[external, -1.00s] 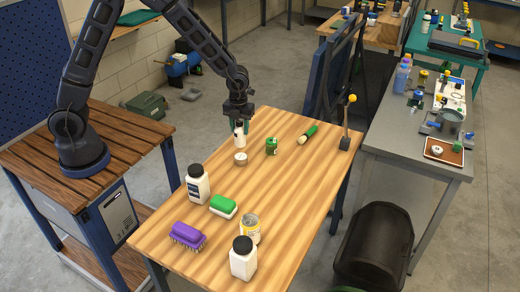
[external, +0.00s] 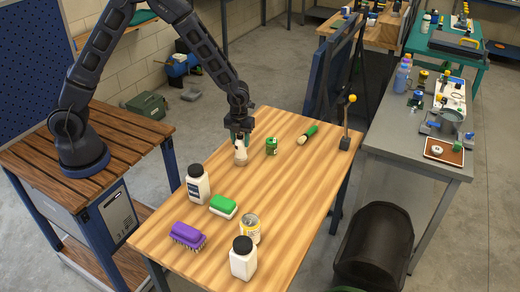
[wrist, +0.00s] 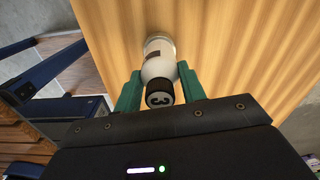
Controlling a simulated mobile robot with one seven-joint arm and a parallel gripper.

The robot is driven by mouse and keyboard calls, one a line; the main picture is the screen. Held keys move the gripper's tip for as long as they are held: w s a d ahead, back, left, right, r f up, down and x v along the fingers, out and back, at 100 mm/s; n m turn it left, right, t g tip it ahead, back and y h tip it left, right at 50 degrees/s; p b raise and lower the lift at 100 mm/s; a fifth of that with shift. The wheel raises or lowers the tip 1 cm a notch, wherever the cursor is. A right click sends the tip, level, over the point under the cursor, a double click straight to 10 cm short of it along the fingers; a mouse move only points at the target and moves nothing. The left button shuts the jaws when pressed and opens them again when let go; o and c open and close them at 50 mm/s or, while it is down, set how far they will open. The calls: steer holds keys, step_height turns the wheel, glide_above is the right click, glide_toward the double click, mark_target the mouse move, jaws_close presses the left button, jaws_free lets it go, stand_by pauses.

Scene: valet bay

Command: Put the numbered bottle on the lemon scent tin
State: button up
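The numbered bottle (wrist: 158,66) is white with a black cap marked 3. My gripper (external: 240,137) is shut on it, with a green finger on each side in the wrist view (wrist: 160,88). The bottle (external: 240,151) is upright in the external view, directly over a low round tin (external: 240,162) on the wooden table. Only the tin's rim (wrist: 160,37) shows beyond the bottle's base in the wrist view. The bottle's base looks to be at the tin's top, but I cannot tell whether they touch. The tin's label is not readable.
A green can (external: 271,146) stands just right of the tin. The table's middle right is clear.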

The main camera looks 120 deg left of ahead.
steer(key=o, duration=0.4)
steer(key=shift+o, duration=0.2)
